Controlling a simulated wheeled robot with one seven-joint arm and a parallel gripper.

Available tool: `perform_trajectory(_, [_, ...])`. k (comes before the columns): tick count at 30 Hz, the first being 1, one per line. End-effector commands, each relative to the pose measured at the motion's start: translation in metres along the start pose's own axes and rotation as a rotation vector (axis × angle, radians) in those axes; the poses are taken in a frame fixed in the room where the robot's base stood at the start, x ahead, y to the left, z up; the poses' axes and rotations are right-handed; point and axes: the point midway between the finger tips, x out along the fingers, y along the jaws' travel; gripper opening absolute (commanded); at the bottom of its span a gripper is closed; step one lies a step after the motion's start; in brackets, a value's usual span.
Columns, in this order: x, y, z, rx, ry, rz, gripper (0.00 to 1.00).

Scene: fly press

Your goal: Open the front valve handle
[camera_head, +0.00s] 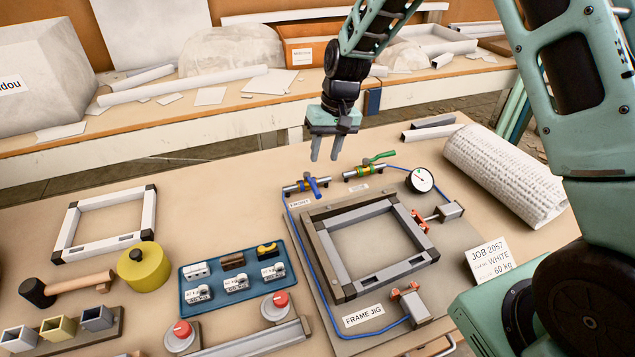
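The front valve (294,189) is a short metal and brass pipe fitting at the back left of the frame jig. A "FRONT" label (299,203) lies beside it. Its blue handle (314,188) points towards the camera, across the pipe. A second valve (360,173) to the right has a green handle (379,157) lying roughly along its pipe. My gripper (327,156) points down above and behind the front valve. Its two fingers are apart with nothing between them. It does not touch the blue handle.
The frame jig (321,240) holds a grey frame (345,268). A blue hose (305,237) runs along its left side. A pressure gauge (420,180) stands right of the valves. A blue tray (190,302) and red buttons (182,330) lie in front. A paper roll (505,175) lies right.

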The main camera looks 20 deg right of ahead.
Motion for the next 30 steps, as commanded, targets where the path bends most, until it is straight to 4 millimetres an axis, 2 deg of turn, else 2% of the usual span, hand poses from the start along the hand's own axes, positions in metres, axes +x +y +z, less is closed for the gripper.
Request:
perform_trajectory(9, [0.065,0.000,0.001,0.000,-0.005,0.001,0.36])
perform_trajectory(15, [0.093,0.000,0.001,-0.001,-0.002,0.000,0.36])
perform_trajectory(21, [0.104,0.000,0.000,-0.002,0.000,0.001,0.36])
perform_trajectory(29, [0.104,0.000,0.000,-0.001,0.001,0.000,0.36])
perform_trajectory(30, [0.104,0.000,0.000,-0.001,0.001,0.000,0.25])
